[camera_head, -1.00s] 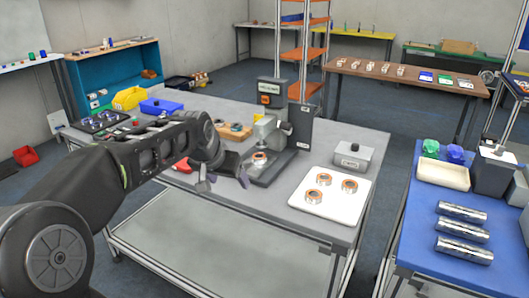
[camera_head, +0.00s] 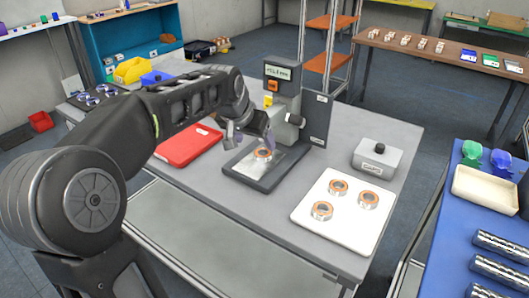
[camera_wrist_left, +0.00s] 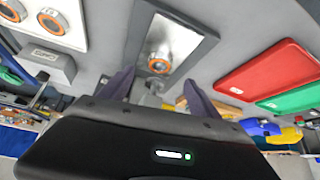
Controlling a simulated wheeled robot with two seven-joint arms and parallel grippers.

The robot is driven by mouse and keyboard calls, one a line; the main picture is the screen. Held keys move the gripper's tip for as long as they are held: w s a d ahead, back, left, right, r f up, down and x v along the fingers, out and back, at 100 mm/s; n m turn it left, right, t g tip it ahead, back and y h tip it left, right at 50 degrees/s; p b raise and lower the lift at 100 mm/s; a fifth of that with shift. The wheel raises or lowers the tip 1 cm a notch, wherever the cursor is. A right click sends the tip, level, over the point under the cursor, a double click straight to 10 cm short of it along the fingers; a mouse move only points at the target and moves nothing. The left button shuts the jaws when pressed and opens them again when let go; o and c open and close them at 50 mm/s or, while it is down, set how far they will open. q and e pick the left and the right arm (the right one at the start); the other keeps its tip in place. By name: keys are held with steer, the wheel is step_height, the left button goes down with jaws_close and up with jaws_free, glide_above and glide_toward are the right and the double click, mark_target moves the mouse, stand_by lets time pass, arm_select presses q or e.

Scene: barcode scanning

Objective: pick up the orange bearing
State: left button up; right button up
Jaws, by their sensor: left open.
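One orange-ringed bearing (camera_head: 263,154) lies on the base plate (camera_head: 240,172) of a grey gauge station with a lit display. Three more such bearings, one of them nearest the front (camera_head: 322,211), rest on a white tray (camera_head: 336,234) to the right. My left gripper (camera_head: 250,140) is open and empty beside and just behind the bearing on the station. In the left wrist view the bearing (camera_wrist_left: 160,62) appears beyond the gap between my spread fingers (camera_wrist_left: 160,92), which do not grip it. My right gripper is in neither view.
The gauge column (camera_head: 285,100) stands close behind my left gripper. A grey box with a black knob (camera_head: 376,160) sits right of it. A red tray (camera_head: 188,147) lies left of the station; it also shows in the wrist view (camera_wrist_left: 268,70).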

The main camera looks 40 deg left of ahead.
mark_target(262, 153)
arm_select(q)
steer(key=shift+x, duration=1.35)
steer(key=shift+w, duration=0.1)
steer(key=p+x, duration=0.1)
steer(key=x, duration=0.4)
steer(key=shift+f, duration=0.1)
steer(key=shift+c, duration=0.5)
jaws_close()
